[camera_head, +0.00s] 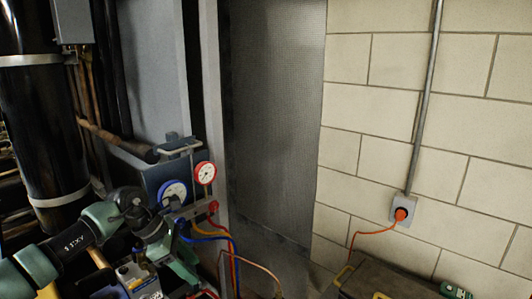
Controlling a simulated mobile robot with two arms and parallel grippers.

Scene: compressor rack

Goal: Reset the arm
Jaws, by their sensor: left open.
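My left arm comes in from the lower left, with teal and black links. My left gripper (168,255) is at the lower left of the head view, pointing down beside the gauge set and its hoses. It is open; its fingertips are hard to make out among the clutter, and I see nothing held in it. My right gripper is not in view.
A blue gauge (172,193) and a red gauge (205,173) stand close to my left arm, with coloured hoses (232,262) below. A black cylinder (45,120) stands at left. A dark case (390,282) lies lower right. An orange plug (400,213) sits in a wall outlet.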

